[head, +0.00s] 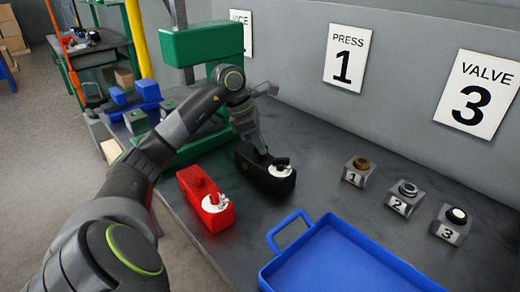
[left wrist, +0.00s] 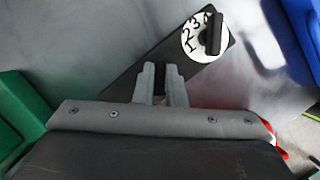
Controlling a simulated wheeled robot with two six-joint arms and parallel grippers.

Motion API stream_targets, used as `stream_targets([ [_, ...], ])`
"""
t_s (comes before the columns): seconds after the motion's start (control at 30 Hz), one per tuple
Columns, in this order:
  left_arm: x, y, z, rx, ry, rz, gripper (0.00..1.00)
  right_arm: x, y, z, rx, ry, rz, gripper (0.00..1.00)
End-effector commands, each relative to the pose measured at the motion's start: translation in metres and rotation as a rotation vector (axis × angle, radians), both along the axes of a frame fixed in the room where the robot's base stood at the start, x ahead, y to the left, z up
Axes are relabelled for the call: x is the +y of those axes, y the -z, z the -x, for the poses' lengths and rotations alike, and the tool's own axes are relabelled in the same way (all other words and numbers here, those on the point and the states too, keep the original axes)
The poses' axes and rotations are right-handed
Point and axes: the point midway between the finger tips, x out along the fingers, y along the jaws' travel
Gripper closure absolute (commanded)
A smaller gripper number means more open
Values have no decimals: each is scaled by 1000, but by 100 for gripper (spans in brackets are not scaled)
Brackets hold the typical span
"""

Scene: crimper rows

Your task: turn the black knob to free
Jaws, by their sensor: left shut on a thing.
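A black box (head: 262,178) lies on the grey bench, with a white dial carrying a black knob (head: 282,164) on its right end. In the left wrist view the dial (left wrist: 191,43) shows the numbers 1, 2 and 3, and the bar-shaped black knob (left wrist: 213,35) lies across its right part. I cannot tell which mark the knob points at. My left gripper (head: 258,148) is over the other end of the box. In the left wrist view its fingers (left wrist: 160,82) are shut on a black post (left wrist: 160,76), apart from the dial. My right gripper is not in view.
A red box (head: 207,212) with its own dial stands left of the black one. A blue tray (head: 283,233) lies in front. Numbered blocks 1 (head: 356,180), 2 (head: 400,206) and 3 (head: 446,233) stand at right. A green press (head: 203,45) stands behind my left arm.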

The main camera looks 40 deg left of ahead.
Motion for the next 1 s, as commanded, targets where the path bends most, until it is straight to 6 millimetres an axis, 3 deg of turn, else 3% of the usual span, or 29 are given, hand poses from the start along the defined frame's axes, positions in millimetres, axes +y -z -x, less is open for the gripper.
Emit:
stream_targets([
  [0.6,-1,1,0,0,-550,-1,100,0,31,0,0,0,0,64],
  [1.0,-1,1,1,2,-740,1,100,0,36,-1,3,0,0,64],
])
